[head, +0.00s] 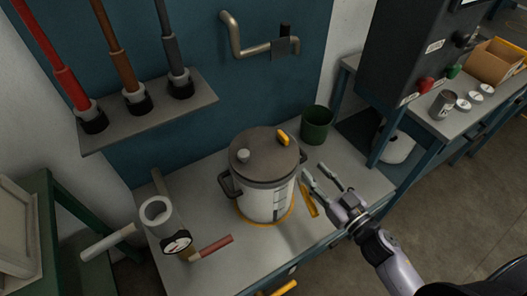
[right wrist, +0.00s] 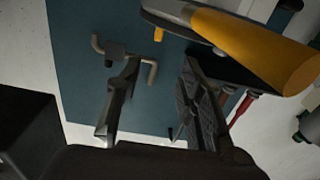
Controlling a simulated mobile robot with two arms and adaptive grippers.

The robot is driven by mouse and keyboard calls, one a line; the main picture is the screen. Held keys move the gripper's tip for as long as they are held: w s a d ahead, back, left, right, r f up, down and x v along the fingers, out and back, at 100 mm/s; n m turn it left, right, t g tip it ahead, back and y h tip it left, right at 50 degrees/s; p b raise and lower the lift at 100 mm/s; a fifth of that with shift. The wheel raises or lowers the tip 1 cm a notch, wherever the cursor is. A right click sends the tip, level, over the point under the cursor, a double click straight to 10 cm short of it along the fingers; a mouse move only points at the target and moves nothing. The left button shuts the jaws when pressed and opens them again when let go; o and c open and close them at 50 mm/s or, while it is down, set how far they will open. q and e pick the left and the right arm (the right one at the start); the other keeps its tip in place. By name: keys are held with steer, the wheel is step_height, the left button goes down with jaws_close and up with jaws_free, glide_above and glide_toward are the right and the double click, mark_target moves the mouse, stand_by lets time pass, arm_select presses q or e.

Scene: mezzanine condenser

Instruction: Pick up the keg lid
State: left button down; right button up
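The keg (head: 268,200) is a pale pot with dark side handles, standing upright on the grey bench. Its dark grey-brown keg lid (head: 262,152) sits on top, with a yellow handle (head: 283,138) at the right and a small pale knob (head: 243,156) at the left. The yellow handle looms large in the right wrist view (right wrist: 255,45), at the upper right, beside the fingers. My right gripper (head: 328,176) is open and empty, right of the keg and apart from the lid. In the right wrist view its fingers (right wrist: 155,100) are spread with nothing between them. My left gripper is not in view.
A dark green cup (head: 316,125) stands behind the keg at right. A cylinder with a gauge (head: 177,242) and a red-handled tool (head: 215,246) are at the bench's left. A shelf (head: 150,110) with three coloured rods overhangs the back left. The bench front is clear.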

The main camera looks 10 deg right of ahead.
mark_target(288, 141)
steer(key=p+x, duration=0.1)
steer(key=x, duration=0.8)
steer(key=shift+w, duration=0.3)
steer(key=shift+w+a+p, duration=0.15)
steer(key=shift+w+p, duration=0.2)
steer(key=x, duration=0.4)
steer(key=shift+w, duration=0.25)
steer(key=shift+s, duration=0.1)
jaws_close()
